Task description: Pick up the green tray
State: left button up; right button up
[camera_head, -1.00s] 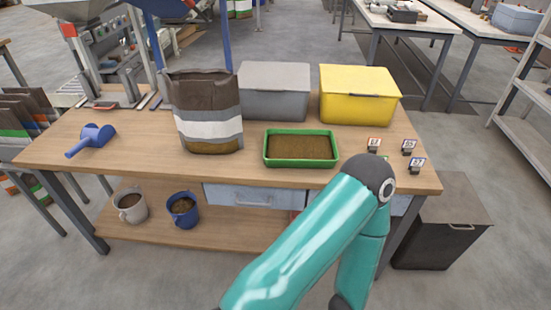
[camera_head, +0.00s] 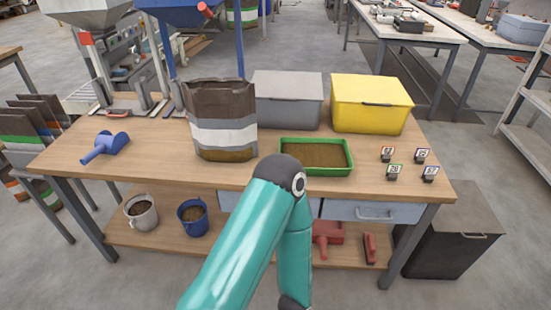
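The green tray (camera_head: 332,171) lies flat on the wooden workbench, right of the middle, filled with brown pellets. It stands in front of the grey and yellow bins. A teal arm link of mine rises from the bottom of the view, and its dark joint overlaps the tray's front left corner in the picture. I cannot tell how far the joint is from the tray. Neither of my grippers shows in this view.
On the workbench (camera_head: 100,170) stand an open brown-and-white bag (camera_head: 222,135), a grey bin (camera_head: 288,105), a yellow bin (camera_head: 370,110), a blue scoop (camera_head: 105,147) and several small number tags (camera_head: 387,155).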

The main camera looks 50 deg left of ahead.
aim_at(319, 157)
jog(key=u, duration=0.4)
jog(key=i, duration=1)
jog(key=z, duration=0.05)
